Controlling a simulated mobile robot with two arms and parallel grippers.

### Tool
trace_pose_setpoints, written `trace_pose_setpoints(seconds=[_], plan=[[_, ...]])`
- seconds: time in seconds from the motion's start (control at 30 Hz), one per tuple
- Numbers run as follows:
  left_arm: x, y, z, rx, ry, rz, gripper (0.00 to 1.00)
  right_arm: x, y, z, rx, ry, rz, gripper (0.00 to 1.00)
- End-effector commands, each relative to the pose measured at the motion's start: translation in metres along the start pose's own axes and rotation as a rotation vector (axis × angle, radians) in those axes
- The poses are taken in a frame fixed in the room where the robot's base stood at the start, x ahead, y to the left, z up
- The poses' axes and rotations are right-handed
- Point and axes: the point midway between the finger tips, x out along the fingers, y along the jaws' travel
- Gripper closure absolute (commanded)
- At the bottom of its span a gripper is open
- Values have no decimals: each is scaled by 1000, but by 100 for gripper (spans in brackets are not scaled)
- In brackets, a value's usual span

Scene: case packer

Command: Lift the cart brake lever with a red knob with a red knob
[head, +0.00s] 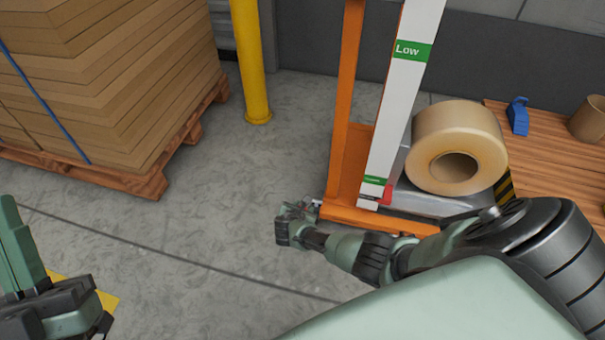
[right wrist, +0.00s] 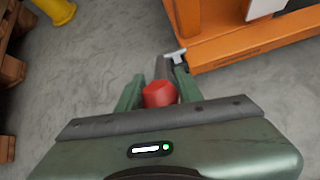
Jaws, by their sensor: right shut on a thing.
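The brake lever's red knob (right wrist: 160,94) sits between the fingers of my right gripper (right wrist: 158,92) in the right wrist view. The lever's dark shaft (right wrist: 163,68) runs from the knob to a metal bracket at the corner of the orange cart (right wrist: 225,40). In the head view, my right gripper (head: 296,224) is beside the lower left corner of the orange cart frame (head: 345,212), and the knob is hidden there. My right gripper is shut on the knob.
A large tape roll (head: 455,148) rests on the cart. A yellow pole (head: 249,60) and a pallet of stacked cardboard (head: 110,90) stand to the left. The floor between is clear.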

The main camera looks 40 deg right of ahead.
Motion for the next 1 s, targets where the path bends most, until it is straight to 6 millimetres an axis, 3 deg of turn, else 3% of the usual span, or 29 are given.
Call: trace_pose_setpoints(seconds=[0.2,0.63,0.67,0.73,1.0], plan=[[0,-2,14,4,-75,-3,100,1,1,8,-1,-10,0,100],[0,-2,17,5,-89,-3,100,1,1,8,0,-10,0,100],[0,-2,17,5,-88,-3,100,1,1,9,0,-10,0,62],[0,-2,17,5,-88,-3,100,1,1,8,0,-9,0,45],[0,-2,16,6,-87,-3,100,0,1,5,0,-4,0,45]])
